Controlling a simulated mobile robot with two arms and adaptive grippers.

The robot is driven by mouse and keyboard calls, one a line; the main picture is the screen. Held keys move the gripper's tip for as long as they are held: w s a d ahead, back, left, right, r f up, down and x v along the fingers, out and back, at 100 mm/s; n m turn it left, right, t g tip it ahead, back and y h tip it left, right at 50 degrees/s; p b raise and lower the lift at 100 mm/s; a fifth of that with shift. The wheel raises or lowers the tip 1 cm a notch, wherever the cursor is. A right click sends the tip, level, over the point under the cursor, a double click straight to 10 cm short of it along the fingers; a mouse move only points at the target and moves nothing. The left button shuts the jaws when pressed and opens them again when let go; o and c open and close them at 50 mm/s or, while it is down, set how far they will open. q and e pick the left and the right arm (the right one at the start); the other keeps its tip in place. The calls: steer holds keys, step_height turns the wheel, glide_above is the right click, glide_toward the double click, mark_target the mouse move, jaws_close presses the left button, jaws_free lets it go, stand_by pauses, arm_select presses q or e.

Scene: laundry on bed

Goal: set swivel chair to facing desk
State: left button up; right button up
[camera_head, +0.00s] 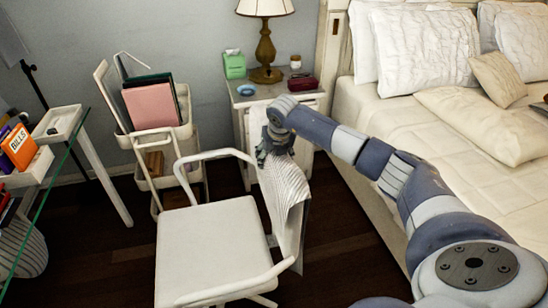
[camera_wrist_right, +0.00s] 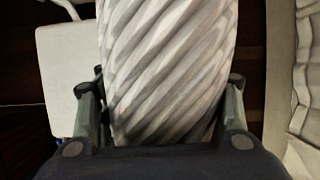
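The white swivel chair (camera_head: 212,248) stands in the middle of the head view. Its seat front points left, towards the glass-topped desk (camera_head: 48,190) at the left edge. Its backrest (camera_head: 284,205), ribbed with grey-white stripes, is on the seat's right side. My right gripper (camera_head: 274,146) is at the top of the backrest. In the right wrist view, its fingers (camera_wrist_right: 162,108) stand wide apart, one on each side of the ribbed backrest (camera_wrist_right: 165,60); firm contact cannot be made out. The seat (camera_wrist_right: 62,75) shows at left there. My left gripper is not in view.
A white cart (camera_head: 150,140) with folders stands behind the chair, near the wall. A nightstand (camera_head: 243,98) with a lamp (camera_head: 266,45) is beyond my right gripper. The bed (camera_head: 375,115) fills the right side. Dark floor (camera_head: 335,255) is free between chair and bed.

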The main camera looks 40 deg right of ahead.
steer(key=v, duration=1.2)
steer(key=shift+a+f, duration=0.1)
steer(key=shift+f, duration=0.05)
stand_by(0.4)
